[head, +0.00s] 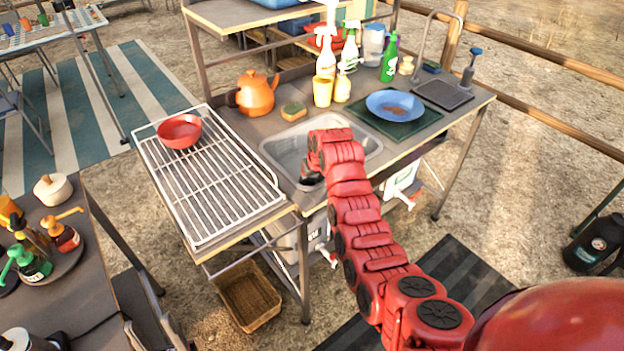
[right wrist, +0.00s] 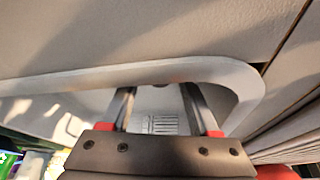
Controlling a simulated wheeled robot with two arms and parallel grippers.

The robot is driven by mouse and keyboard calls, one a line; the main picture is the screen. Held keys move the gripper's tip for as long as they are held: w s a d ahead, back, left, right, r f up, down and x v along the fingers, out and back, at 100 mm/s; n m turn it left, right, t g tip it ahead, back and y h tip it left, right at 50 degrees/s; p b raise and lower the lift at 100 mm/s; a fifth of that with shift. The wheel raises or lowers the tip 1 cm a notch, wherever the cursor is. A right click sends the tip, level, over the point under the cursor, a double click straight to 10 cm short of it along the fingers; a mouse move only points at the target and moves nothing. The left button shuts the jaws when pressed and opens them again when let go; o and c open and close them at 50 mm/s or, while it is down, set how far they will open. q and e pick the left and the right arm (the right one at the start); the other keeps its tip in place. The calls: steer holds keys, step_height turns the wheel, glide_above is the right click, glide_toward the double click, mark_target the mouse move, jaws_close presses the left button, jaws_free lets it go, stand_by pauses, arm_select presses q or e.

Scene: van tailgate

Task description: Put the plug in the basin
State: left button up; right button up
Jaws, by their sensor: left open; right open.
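The grey basin (head: 285,148) is sunk into the camp kitchen worktop in the head view. Its pale rim (right wrist: 130,73) crosses the right wrist view. My right arm reaches in from the lower right, and my right gripper (head: 311,178) is at the basin's near left part, mostly hidden by its own wrist. In the right wrist view its two fingers (right wrist: 159,95) are apart, with a pale surface with slots between them. I cannot make out the plug for certain in either view. My left gripper is not in view.
A wire rack (head: 210,190) with a red bowl (head: 180,131) stands left of the basin. An orange kettle (head: 256,94), a sponge (head: 293,111), a yellow cup (head: 323,90) and bottles stand behind. A blue plate (head: 394,105) on a dark green mat (head: 425,119) lies right. A tap (head: 455,45) rises far right.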

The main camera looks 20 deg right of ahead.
steer(key=shift+r, duration=0.45)
steer(key=p+v, duration=0.3)
steer(key=v, duration=0.8)
steer(key=shift+s+r+p, duration=0.2)
steer(key=shift+p, duration=0.1)
